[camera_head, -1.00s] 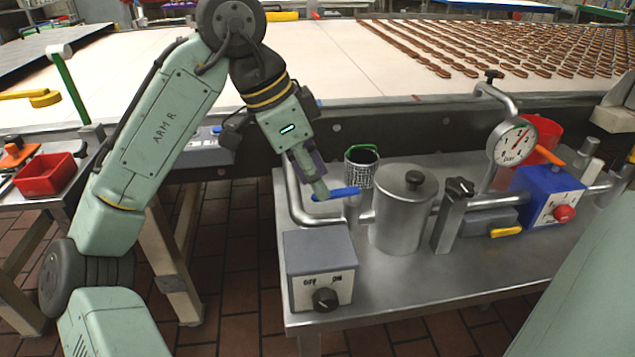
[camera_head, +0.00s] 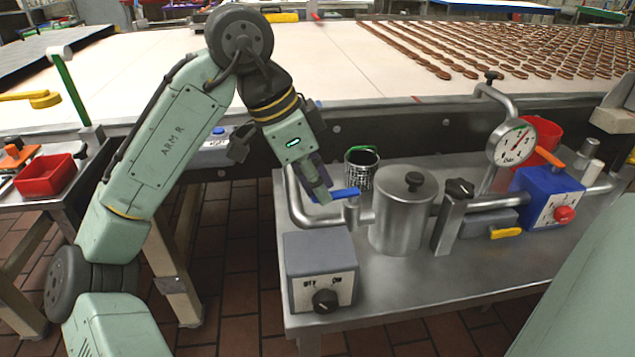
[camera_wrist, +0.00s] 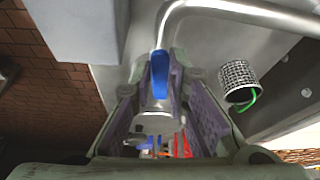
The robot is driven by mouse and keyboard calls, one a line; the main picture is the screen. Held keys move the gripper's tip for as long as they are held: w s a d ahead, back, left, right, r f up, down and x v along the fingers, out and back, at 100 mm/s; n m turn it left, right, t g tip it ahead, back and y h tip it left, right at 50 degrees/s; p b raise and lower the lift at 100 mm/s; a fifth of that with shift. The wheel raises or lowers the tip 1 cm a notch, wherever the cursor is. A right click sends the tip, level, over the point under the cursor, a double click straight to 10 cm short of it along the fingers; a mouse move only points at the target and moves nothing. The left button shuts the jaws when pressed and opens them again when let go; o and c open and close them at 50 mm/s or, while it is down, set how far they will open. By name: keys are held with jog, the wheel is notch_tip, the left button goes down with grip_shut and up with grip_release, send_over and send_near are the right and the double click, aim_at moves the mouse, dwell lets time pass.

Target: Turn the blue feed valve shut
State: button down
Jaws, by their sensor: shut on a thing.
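The blue feed valve handle (camera_head: 345,194) sits on the metal pipe at the left end of the steel bench, left of the steel canister. In the head view it points left, roughly along the bench. My gripper (camera_head: 320,192) is at the handle's left part, coming down from the upper left, and is shut on it. In the wrist view the blue handle (camera_wrist: 160,75) lies between the two purple-padded fingers of my gripper (camera_wrist: 165,95). Part of the handle is hidden by the fingers in the head view.
A grey OFF/ON switch box (camera_head: 320,272) stands in front of the valve. A wire-mesh cup (camera_head: 361,167) is just behind, and the steel canister (camera_head: 402,212) to the right. A pressure gauge (camera_head: 511,142) and a blue box (camera_head: 548,195) are farther right.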

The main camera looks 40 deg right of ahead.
aim_at(336, 197)
jog(key=shift+s+a, duration=0.1)
jog(key=shift+s, duration=0.05)
dwell(0.3)
jog(key=s+n+t+p, duration=0.1)
jog(key=n, duration=0.1)
jog(key=s+n+t+p, duration=0.1)
jog(key=n+p, duration=0.1)
jog(key=n, duration=0.1)
jog(key=s+n+t+p, duration=0.1)
jog(key=s+n+p, duration=0.1)
jog(key=n, duration=0.1)
jog(key=shift+r, duration=0.2)
jog(key=shift+s+d+f+n+t+y+p, duration=0.1)
jog(key=shift+s+d+n+t+y+p, duration=0.35)
jog(key=shift+n+p, duration=0.85)
jog(key=shift+s+d+f+n+t+y+p, duration=0.15)
jog(key=shift+s+d+n+t+p, duration=0.55)
jog(key=shift+n, duration=0.95)
jog(key=shift+s+d+r+n+t+y+p, duration=0.1)
jog(key=shift+s+n+t+y+p, duration=0.35)
jog(key=shift+n+p, duration=0.95)
jog(key=c, duration=1.6)
grip_release()
jog(key=shift+o, duration=0.2)
